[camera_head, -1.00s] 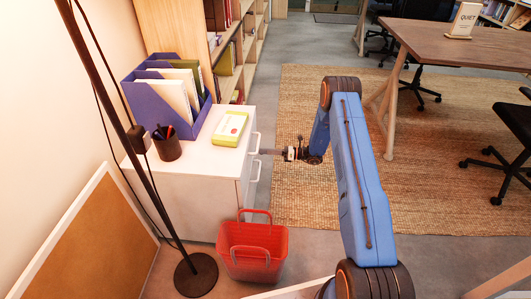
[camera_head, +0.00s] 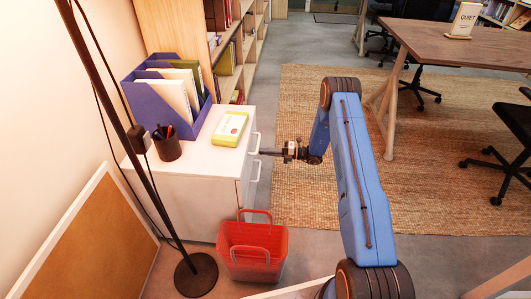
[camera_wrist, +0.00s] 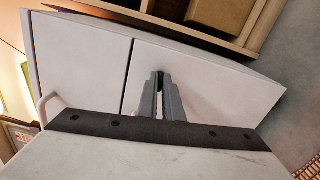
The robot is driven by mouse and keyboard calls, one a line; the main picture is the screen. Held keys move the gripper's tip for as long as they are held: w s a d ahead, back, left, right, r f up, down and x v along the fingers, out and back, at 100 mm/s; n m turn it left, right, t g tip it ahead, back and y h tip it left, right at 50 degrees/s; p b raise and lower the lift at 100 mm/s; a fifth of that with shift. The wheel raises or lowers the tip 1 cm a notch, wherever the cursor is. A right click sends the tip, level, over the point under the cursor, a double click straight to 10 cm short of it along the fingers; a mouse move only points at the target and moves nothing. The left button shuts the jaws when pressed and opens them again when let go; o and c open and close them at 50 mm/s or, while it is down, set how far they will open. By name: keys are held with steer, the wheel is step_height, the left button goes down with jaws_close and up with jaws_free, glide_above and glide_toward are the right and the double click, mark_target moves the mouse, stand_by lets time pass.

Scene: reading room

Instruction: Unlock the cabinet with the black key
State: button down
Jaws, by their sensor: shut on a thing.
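The white cabinet (camera_head: 190,200) stands at the left, with two handles on its front; it also shows tilted in the wrist view (camera_wrist: 215,85). My gripper (camera_head: 263,151) reaches level to the cabinet front, beside the handles. In the wrist view my gripper (camera_wrist: 160,78) has its two grey fingers close together, pointing at a door or drawer front. A thin dark sliver between the fingertips looks like the black key (camera_wrist: 160,82). The fingers hide most of it, and the lock is hidden. I cannot tell how deep the key sits. The cabinet fronts look shut.
A red basket (camera_head: 252,250) stands on the floor by the cabinet. On top are a yellow-green book (camera_head: 230,128), a pen cup (camera_head: 168,149) and blue file holders (camera_head: 190,95). A lamp pole (camera_head: 120,130) rises at the left.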

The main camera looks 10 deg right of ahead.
steer(key=shift+m, duration=0.7)
steer(key=c, duration=1.9)
jaws_free()
steer(key=shift+d, duration=0.1)
steer(key=v, duration=1.7)
steer(key=shift+d, duration=0.15)
steer(key=shift+r, duration=0.1)
